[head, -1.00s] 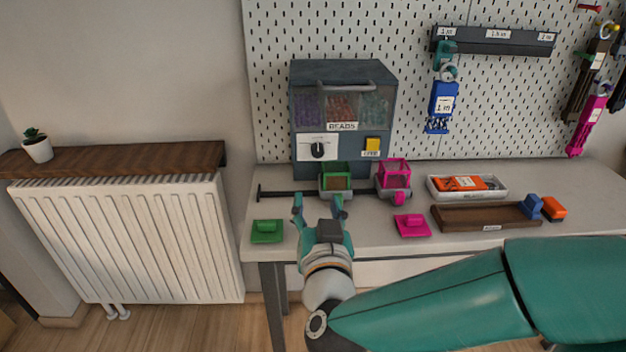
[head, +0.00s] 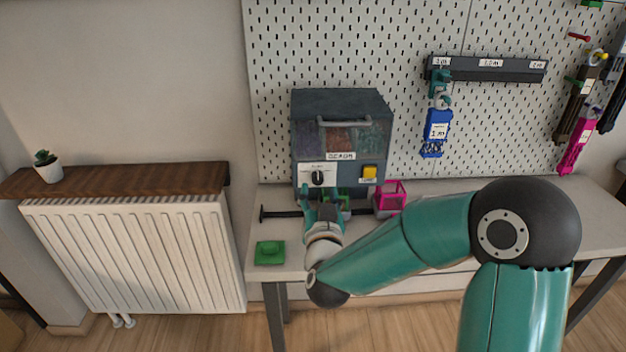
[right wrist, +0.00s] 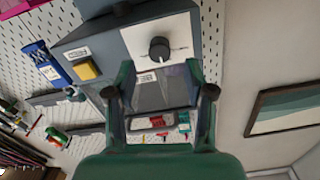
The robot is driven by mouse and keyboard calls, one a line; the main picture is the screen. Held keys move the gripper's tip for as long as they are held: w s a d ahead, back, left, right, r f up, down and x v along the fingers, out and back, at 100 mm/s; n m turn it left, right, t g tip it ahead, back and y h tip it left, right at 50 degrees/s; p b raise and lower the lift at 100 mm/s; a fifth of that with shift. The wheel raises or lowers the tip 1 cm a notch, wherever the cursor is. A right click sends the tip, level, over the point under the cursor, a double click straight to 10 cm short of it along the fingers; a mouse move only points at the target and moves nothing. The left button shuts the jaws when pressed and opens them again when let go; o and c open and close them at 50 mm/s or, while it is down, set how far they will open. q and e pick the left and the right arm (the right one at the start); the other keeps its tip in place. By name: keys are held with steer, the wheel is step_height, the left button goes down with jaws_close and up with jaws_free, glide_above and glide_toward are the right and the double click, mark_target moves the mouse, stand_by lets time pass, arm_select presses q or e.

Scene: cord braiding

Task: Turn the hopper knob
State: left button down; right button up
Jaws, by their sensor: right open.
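The bead hopper (head: 342,108) is a dark grey box on the bench against the pegboard. Its black knob (head: 317,178) sits on a white dial plate on the lower left of its front. The knob also shows in the right wrist view (right wrist: 159,48), upper middle, beyond the fingertips. My right gripper (head: 321,191) is open and empty, just below and in front of the knob, apart from it as far as I can see. In the right wrist view its two fingers (right wrist: 160,92) stand wide apart. My left gripper is not in view.
A yellow button (head: 370,172) is right of the knob. A green lid (head: 269,252) lies at the bench's left. My right arm covers the bench's right part.

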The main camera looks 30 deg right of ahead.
mark_target(318, 181)
steer(key=shift+x, duration=2.3)
